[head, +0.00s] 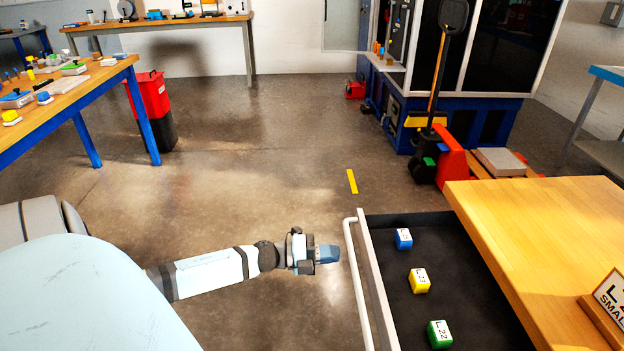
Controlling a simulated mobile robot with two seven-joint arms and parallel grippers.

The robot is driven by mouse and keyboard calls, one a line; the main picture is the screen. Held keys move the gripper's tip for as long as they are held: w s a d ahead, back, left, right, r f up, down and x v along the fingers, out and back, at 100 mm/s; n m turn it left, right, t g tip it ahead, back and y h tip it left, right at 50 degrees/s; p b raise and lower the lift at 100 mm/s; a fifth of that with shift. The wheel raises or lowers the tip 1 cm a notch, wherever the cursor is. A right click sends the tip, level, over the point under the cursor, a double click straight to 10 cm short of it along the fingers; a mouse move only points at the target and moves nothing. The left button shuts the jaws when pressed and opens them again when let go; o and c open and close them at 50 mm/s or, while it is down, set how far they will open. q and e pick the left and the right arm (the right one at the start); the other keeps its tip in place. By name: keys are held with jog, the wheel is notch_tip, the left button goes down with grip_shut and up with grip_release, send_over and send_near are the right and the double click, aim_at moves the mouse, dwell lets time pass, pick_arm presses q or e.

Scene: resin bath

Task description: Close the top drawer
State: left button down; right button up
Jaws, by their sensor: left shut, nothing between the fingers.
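The top drawer (378,285) is pulled out to the left from under a wooden-topped bench (530,225). Its long white bar handle (357,285) runs along its front. Inside on the dark floor lie a blue block (403,239), a yellow block (419,281) and a green block (439,334), each labelled. My left gripper (328,254) is shut and empty. In the picture it is just left of the handle, with a small gap of floor between them. My right gripper is not in view.
A placard (610,298) stands on the bench top. A red pallet jack (450,160) is behind the bench. A blue-framed table (75,88) with small items and a red bin (150,95) stand at upper left. The middle floor is clear, with a yellow strip (352,181).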

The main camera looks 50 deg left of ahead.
aim_at(363, 252)
pick_arm(q)
jog(key=x, duration=0.5)
jog(key=shift+w+d, duration=0.1)
jog(key=shift+w, duration=0.05)
